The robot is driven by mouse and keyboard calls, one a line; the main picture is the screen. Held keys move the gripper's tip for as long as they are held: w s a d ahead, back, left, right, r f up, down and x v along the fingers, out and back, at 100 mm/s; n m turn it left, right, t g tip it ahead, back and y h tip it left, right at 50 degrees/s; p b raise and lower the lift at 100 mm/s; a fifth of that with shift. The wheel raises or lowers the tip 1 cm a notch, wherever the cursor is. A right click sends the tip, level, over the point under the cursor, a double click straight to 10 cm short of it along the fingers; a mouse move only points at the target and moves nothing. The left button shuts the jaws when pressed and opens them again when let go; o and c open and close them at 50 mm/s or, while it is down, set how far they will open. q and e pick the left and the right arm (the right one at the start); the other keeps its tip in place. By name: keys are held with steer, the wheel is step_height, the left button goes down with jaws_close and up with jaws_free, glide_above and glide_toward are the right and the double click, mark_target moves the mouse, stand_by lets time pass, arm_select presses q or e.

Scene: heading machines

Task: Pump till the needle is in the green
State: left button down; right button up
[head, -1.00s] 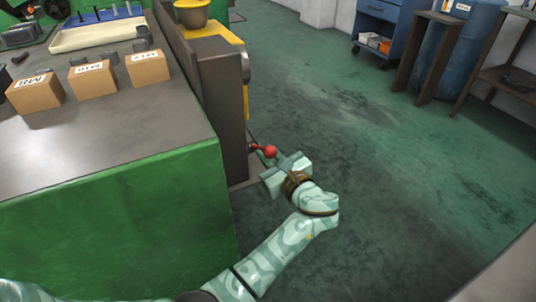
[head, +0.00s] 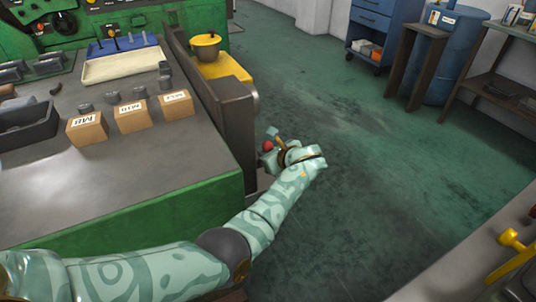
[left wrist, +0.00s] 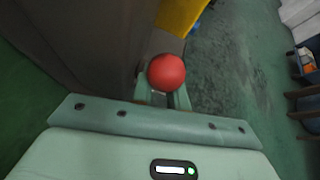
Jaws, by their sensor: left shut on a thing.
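A red ball knob (head: 268,146) sits beside the dark upright plate at the end of the green machine. My left gripper (head: 277,151) is at this knob, low over the floor side of the machine. In the left wrist view the red knob (left wrist: 166,72) stands between the two fingers of my left gripper (left wrist: 162,98), which are shut on the knob or its handle. The shaft below the knob is hidden. A round dial (head: 64,22) shows on the green panel at the upper left, too small to read a needle or green zone. My right gripper is not in view.
Cardboard boxes (head: 132,116) and a dark tray (head: 27,122) stand on the grey bench top. A blue drum (head: 450,55) stands far right. The green floor right of my arm is clear.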

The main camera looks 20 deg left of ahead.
arm_select(q)
steer(key=shift+w+a+r+h+p, duration=0.25)
steer(key=shift+a+r+h+p, duration=0.15)
steer(key=c, duration=1.4)
jaws_free()
steer(key=shift+f, duration=0.1)
steer(key=shift+o, duration=0.2)
